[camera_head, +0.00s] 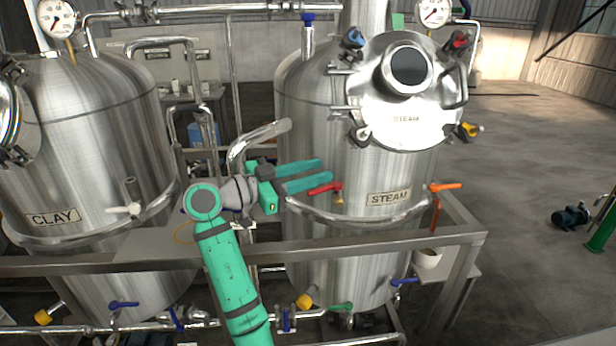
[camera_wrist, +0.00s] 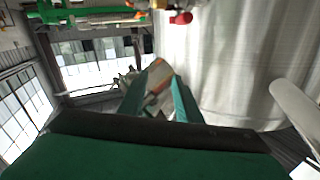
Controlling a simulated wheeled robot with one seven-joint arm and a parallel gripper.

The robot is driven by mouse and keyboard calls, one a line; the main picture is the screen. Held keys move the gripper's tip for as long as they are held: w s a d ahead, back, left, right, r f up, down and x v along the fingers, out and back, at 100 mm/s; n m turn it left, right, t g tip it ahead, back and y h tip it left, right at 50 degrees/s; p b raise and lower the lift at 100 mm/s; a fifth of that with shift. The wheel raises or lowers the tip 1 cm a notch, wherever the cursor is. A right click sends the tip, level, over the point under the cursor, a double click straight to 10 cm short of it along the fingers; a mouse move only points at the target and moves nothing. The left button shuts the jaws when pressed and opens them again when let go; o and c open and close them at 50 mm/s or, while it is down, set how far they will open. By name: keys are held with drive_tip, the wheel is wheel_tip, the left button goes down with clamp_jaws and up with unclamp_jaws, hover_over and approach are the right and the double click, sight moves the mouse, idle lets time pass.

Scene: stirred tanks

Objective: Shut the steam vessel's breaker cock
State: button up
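The steam vessel (camera_head: 330,235) is the steel tank with a "STEAM" plate, right of centre in the head view. Its front carries a red lever (camera_head: 325,188) with a brass end. An orange lever (camera_head: 445,187) sits at its right side. None of the handles is labelled, so I cannot tell which one is the breaker cock. My gripper (camera_head: 326,170) is in front of the vessel, its teal fingers pointing right, just above the red lever in the picture. The wrist view shows a gap between the fingers (camera_wrist: 160,78), with nothing gripped. Contact with the vessel cannot be told.
The clay vessel (camera_head: 85,160) stands left. A steel rail (camera_head: 380,243) crosses in front of both tanks. Blue (camera_head: 405,281) and green (camera_head: 341,306) levers sit low. Coloured knobs ring the round lid (camera_head: 405,117). The floor at right is mostly clear.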

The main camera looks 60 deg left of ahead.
drive_tip(key=s+d+r, duration=0.4)
drive_tip(key=s+d, duration=0.1)
drive_tip(key=d, duration=0.2)
drive_tip(key=shift+d, duration=0.3)
drive_tip(key=shift+r, duration=0.1)
